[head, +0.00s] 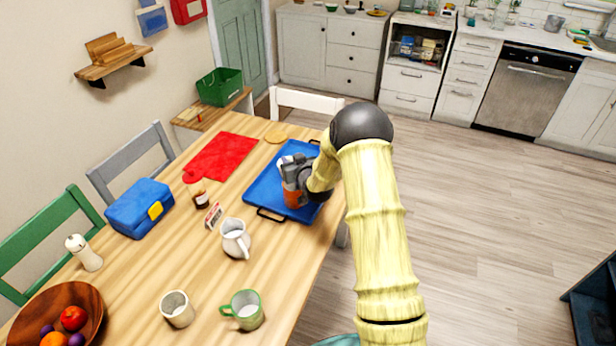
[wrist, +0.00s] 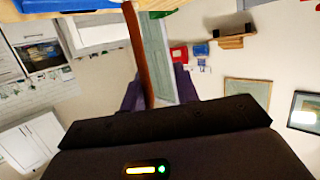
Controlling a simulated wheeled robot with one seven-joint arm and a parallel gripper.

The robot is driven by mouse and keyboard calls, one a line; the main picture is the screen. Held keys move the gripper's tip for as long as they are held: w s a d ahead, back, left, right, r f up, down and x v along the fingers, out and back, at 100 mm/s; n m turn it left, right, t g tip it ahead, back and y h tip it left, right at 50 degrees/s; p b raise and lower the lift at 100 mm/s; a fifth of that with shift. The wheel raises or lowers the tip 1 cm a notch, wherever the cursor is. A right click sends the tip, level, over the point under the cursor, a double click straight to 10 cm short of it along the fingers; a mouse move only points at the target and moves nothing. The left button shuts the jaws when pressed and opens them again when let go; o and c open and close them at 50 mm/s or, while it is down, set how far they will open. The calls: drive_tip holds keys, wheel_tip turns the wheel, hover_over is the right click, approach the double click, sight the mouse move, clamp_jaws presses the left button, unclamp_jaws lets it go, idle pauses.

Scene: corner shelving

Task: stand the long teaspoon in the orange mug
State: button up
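The orange mug (head: 294,198) stands on the blue tray (head: 268,188) in the head view, partly hidden by my gripper. My gripper (head: 292,176) is right above and in front of it. In the wrist view, a long thin reddish-brown shaft (wrist: 136,50) runs down the middle, and it looks like the long teaspoon. Its near end lies along the inner side of the left finger of my gripper (wrist: 160,88). The fingers look apart, with a gap beside the shaft. The teaspoon's other end is out of view, so I cannot tell whether it is inside the mug.
A white jug (head: 235,238), a small card (head: 213,215) and a sauce bottle (head: 200,195) stand left of the tray. A red mat (head: 222,155) and a blue lunch box (head: 140,208) lie farther left. A beige cup (head: 177,309) and a green-handled mug (head: 243,310) stand nearer.

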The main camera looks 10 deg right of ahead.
drive_tip(key=b+v, duration=0.2)
drive_tip(key=v, duration=1.2)
drive_tip(key=shift+s+d+b, duration=0.2)
drive_tip(key=shift+s+b, duration=0.1)
drive_tip(key=shift+b, duration=0.05)
drive_tip(key=shift+r, duration=0.1)
idle(0.4)
drive_tip(key=s+a+r+m+g+h+p, duration=0.1)
drive_tip(key=s+g, duration=0.5)
drive_tip(key=s, duration=0.6)
drive_tip(key=s+a+r+g+h+p, duration=0.1)
drive_tip(key=s+r+g+p, duration=0.2)
drive_tip(key=s, duration=1)
drive_tip(key=r+g, duration=0.1)
drive_tip(key=g, duration=0.2)
drive_tip(key=shift+s+r+m, duration=0.2)
drive_tip(key=shift+s+m, duration=0.1)
drive_tip(key=shift+m, duration=0.1)
